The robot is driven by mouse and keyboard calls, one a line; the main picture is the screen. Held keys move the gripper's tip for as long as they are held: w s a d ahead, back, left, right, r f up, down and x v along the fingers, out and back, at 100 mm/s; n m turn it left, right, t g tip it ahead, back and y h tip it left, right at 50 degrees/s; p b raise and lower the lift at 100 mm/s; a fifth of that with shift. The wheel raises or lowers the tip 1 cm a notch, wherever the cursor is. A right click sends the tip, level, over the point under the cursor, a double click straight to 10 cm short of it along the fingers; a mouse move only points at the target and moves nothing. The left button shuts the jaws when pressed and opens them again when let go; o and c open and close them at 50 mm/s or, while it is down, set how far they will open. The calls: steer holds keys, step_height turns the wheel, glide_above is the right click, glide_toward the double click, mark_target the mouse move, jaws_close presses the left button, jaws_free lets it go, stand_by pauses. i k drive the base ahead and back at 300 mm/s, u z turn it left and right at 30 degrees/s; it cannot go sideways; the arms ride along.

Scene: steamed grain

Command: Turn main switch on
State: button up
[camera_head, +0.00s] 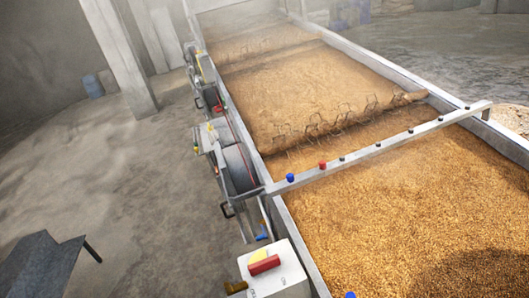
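A white box (285,280) stands at the bottom centre, at the near left edge of the grain bed. On its top is a yellow plate (257,256) with a red switch handle (264,265) lying across it. Small markings are on the box, too small to read. A brass-coloured fitting (236,287) sticks out of its left side. The box's lower part is cut off by the frame edge. My gripper does not show in this view, and nothing is seen touching the switch.
A long metal trough (285,215) of grain fills the right. A rail (380,147) with blue and red knobs crosses it. Wheeled machinery (237,165) lines its left side. A dark grey metal object (40,265) stands lower left. The concrete floor (140,200) between is clear.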

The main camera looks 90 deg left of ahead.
mark_target(260, 262)
steer(key=u, duration=2.3)
steer(key=k, duration=0.85)
steer(key=u, duration=0.05)
steer(key=i, duration=0.9)
steer(key=z, duration=0.1)
